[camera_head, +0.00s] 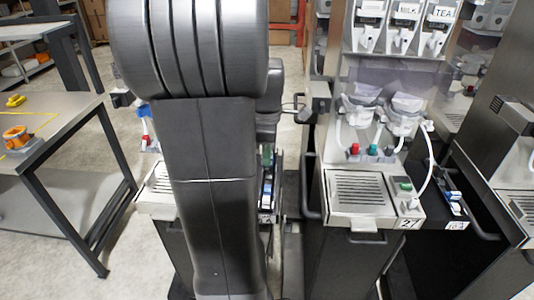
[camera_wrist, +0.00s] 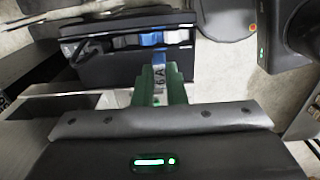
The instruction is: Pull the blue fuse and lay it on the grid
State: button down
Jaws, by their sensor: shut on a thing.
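My gripper (camera_wrist: 160,84) has green fingers, shut on the blue fuse (camera_wrist: 159,57). A pale label reading "6A" shows between the fingers, and the blue end points at the fuse panel (camera_wrist: 120,66). I cannot tell whether the fuse is still seated. In the head view my gripper (camera_head: 267,158) shows just above a row with blue and white parts, mostly hidden by my arm. A slotted metal grid (camera_head: 160,180) is at the left, partly covered by my arm. Another slotted grid (camera_head: 359,188) is on the dispenser marked 27.
A table (camera_head: 75,115) with orange and yellow items stands at the left. The dispenser (camera_head: 374,222) marked 27 has handles, hoses and a green switch. A second fuse panel (camera_head: 453,203) lies at its right. More dispensers stand at the far right.

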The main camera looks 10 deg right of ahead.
jog(key=shift+r+p, duration=0.7)
jog(key=shift+r, duration=0.2)
dwell(0.4)
jog(key=shift+r+p, duration=1.35)
jog(key=shift+r, duration=0.15)
jog(key=shift+s+f, duration=0.1)
